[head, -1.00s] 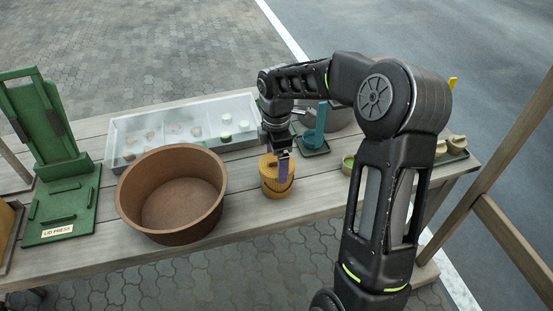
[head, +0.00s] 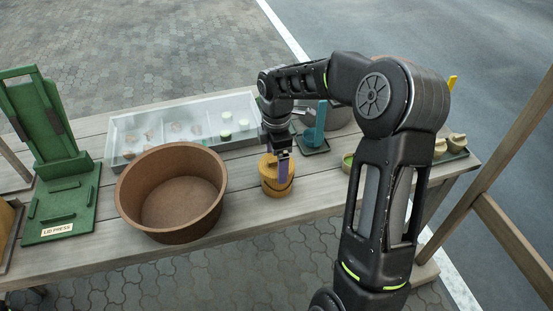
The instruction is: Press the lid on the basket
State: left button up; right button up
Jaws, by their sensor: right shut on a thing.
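The small yellow-orange basket (head: 270,183) stands on the wooden table just right of the large brown bowl. A dark curved handle shows on its front. Its top looks covered, but my gripper hides part of it, so I cannot tell how the lid sits. My right gripper (head: 281,164) reaches down from above and is shut on the basket, with a purple finger against its upper front side. The green lid press (head: 70,200), with a label on its base, stands at the left end of the table; its base is empty. My left gripper is not in view.
The brown bowl (head: 127,205) stands between the press and the basket. Behind it lies a pale divided tray (head: 120,133) with small pieces. A blue holder (head: 318,130), a grey pot (head: 340,117) and a tray of small bowls (head: 455,155) are to the right.

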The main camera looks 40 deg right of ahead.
jog(key=o, duration=1.1)
jog(key=shift+c, duration=0.2)
jog(key=shift+r, duration=0.1)
jog(key=shift+r+p, duration=2.4)
jog(key=shift+r, duration=0.5)
grip_shut()
